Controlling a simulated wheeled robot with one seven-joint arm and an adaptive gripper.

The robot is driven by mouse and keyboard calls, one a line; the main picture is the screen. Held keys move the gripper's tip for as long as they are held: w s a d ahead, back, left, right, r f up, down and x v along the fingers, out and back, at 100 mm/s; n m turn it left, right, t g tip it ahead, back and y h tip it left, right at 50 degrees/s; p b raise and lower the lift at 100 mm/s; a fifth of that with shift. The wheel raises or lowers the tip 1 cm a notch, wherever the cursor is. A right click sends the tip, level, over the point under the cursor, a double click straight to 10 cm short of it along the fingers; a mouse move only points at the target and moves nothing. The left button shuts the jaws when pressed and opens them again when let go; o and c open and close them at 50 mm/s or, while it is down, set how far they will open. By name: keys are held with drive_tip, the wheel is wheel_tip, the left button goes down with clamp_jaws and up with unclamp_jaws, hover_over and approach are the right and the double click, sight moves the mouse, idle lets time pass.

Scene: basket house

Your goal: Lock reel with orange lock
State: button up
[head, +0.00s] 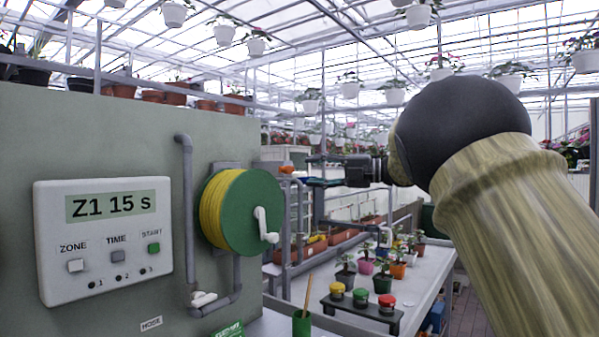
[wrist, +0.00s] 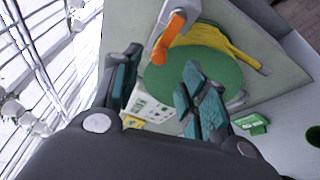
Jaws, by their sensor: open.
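The reel (head: 256,212) is a green disc with yellow hose and a white crank, mounted on the grey-green panel. In the wrist view the green reel disc (wrist: 190,75) lies beyond my fingers. The orange lock (wrist: 168,40) is a short orange lever on a pale grey bracket at the reel's edge. My gripper (wrist: 162,60) is open and empty, its teal fingers either side of the lever in the picture; I see no contact. In the head view my gripper (head: 312,170) is right of the reel. A small orange patch shows near its tips; I cannot tell whether it is the lock.
A white control box (head: 105,288) reading "Z1 15 s" hangs on the panel's left. A grey pipe (head: 187,240) runs beside the reel. A bench (head: 432,275) with potted plants and a dark stand (head: 352,308) with coloured jars stands below my arm. A green cup (head: 302,325) holds a stick.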

drive_tip(key=shift+v, duration=2.1)
